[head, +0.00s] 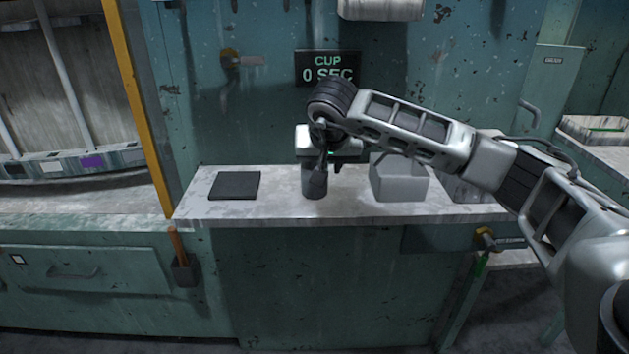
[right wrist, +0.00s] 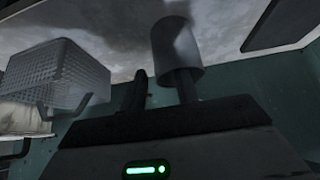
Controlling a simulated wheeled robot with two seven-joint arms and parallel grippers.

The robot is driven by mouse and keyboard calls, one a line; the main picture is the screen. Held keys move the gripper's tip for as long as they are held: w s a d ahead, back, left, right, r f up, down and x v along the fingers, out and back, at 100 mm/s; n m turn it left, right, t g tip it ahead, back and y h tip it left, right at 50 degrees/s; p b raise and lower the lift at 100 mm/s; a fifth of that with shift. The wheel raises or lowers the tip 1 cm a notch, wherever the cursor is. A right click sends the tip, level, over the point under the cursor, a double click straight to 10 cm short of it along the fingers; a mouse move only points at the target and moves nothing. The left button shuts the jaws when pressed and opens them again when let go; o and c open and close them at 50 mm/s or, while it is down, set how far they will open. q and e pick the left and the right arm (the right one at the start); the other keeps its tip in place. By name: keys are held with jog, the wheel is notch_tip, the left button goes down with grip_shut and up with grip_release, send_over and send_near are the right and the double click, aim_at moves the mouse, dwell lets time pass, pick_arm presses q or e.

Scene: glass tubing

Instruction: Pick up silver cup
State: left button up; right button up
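The cup (head: 308,189), a dark grey cylinder in the head view, stands upright on the pale worktop (head: 270,210). My right gripper (head: 319,172) points down at it from above and partly covers it. In the right wrist view, which is upside down, the cup (right wrist: 175,45) looks silver-grey. The gripper's two dark fingers (right wrist: 161,88) are apart there. One finger overlaps the cup's mouth; I cannot tell whether it is inside or in front. The other is beside the cup, with no clear grip on it. My left gripper is not in view.
A light grey bin (head: 400,188) stands right of the cup, under my right forearm. A dark square pad (head: 235,185) lies to the left. A sign (head: 328,68) behind reads "CUP 0 SEC". The worktop between pad and cup is clear.

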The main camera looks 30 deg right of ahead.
grip_shut()
